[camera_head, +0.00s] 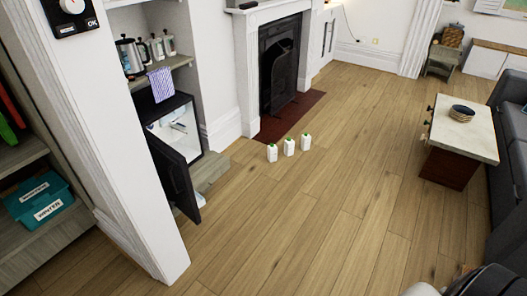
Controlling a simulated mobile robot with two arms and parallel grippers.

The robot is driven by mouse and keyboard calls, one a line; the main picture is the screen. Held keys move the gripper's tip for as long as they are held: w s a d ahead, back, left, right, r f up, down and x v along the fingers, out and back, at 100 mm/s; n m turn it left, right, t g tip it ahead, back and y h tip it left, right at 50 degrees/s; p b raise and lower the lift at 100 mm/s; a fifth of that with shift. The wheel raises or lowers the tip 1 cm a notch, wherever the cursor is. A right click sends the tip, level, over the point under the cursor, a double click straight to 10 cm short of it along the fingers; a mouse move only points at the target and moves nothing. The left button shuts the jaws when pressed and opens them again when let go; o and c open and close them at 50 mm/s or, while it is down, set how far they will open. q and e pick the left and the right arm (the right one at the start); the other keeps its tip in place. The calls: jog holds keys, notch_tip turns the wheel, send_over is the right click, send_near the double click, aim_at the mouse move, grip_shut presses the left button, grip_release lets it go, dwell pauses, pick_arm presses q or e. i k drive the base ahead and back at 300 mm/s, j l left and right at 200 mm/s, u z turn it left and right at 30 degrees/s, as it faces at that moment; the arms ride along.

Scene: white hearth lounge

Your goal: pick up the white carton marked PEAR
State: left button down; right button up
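Neither of my grippers shows. A dark and white shape cut off at the bottom right edge seems to be part of my own arm, with no fingers visible.
A cabinet with an open dark door (176,174) stands left of the cartons, beyond a white wall end (110,120). The fireplace (280,65) is behind them. A low table (464,129) with a dark bowl (462,113) and a dark sofa (510,150) are right. The floor between is clear.

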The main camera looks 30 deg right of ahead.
aim_at(289, 149)
jog(key=i+l+z, duration=0.3)
jog(key=i, duration=0.15)
jog(key=i+l+z, duration=0.2)
jog(key=i+z, duration=0.15)
jog(key=i, duration=0.15)
jog(key=i+z, duration=0.3)
jog(key=i, duration=0.2)
